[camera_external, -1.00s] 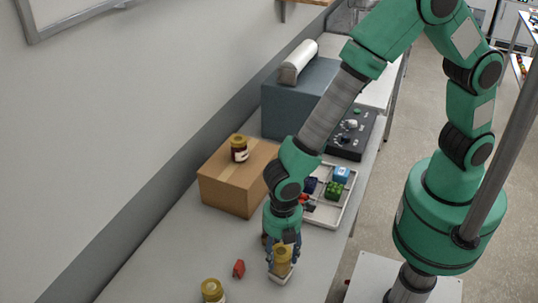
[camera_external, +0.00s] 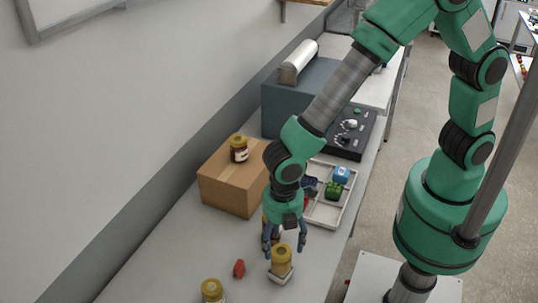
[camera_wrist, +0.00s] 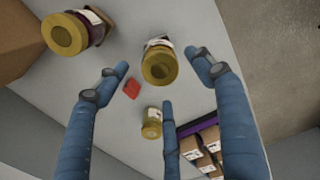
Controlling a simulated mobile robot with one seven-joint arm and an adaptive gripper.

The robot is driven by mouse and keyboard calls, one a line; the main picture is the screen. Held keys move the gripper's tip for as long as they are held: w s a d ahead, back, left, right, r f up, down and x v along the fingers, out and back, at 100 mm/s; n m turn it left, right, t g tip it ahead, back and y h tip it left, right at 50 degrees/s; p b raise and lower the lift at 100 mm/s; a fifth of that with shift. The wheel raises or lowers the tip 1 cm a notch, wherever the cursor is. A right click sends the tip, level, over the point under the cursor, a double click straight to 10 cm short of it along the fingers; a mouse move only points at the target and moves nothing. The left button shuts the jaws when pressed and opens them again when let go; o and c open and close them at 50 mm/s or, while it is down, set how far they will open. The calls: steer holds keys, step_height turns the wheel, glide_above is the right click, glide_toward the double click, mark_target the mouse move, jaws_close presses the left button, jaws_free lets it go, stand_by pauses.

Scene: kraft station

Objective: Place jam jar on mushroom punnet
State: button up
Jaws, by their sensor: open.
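A jar with a yellow-gold lid (camera_external: 281,256) stands upright on a small white base, apparently the mushroom punnet (camera_external: 279,276), near the table's front edge. Its lid faces me in the wrist view (camera_wrist: 159,64), where the jar covers most of what is under it. My gripper (camera_external: 285,248) is open just above and behind this jar, its blue fingers spread and clear of it. The jar's contents are too small to make out.
Other gold-lidded jars stand on the cardboard box (camera_external: 239,150), at the front left (camera_external: 212,291), and partly hidden behind my gripper (camera_wrist: 66,34). A small red object (camera_external: 239,268) lies left of the punnet. A divided tray (camera_external: 326,213) stands behind.

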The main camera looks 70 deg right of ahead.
step_height(320, 180, up, 7)
stand_by(0.3)
stand_by(0.6)
steer(key=d+r+m+t+y, duration=0.15)
steer(key=d+r+m, duration=0.75)
steer(key=d+r, duration=1.1)
steer(key=s+d+r+m+t, duration=0.2)
steer(key=s+d+m, duration=0.3)
steer(key=d, duration=0.5)
steer(key=s+d+r+m+t+h, duration=0.1)
steer(key=s+d+r+m, duration=0.3)
steer(key=s+d, duration=0.4)
steer(key=d+m+t, duration=0.1)
steer(key=d, duration=0.2)
steer(key=shift+r+m, duration=0.2)
steer(key=shift+m, duration=0.1)
